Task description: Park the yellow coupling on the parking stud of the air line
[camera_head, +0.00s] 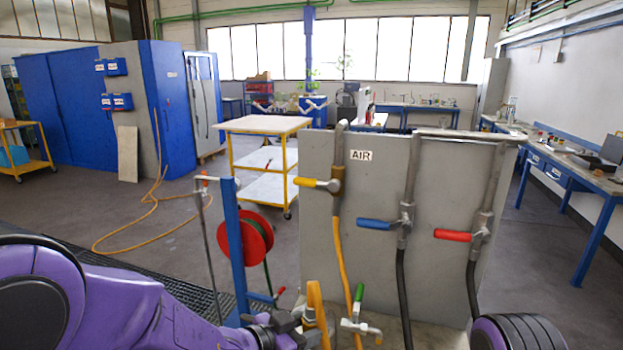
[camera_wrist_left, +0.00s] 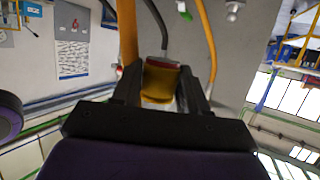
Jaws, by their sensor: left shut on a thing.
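My left gripper (camera_head: 308,328) is low in the middle of the head view. In the left wrist view its two dark fingers (camera_wrist_left: 162,92) are shut on the yellow coupling (camera_wrist_left: 160,82), which has a red band at its far end. A thick yellow-orange piece (camera_head: 318,312) rises beside the gripper in the head view. The AIR label (camera_head: 361,156) marks the air line, with a yellow-handled valve (camera_head: 318,184) and an orange hose (camera_head: 345,260) hanging from it. I cannot tell which part is the parking stud.
The grey panel (camera_head: 380,270) also carries a blue-handled valve (camera_head: 378,224) and a red-handled valve (camera_head: 455,235) with black hoses. A blue post (camera_head: 236,250) with a red reel (camera_head: 250,240) stands left of it. A yellow trolley (camera_head: 265,124) is behind.

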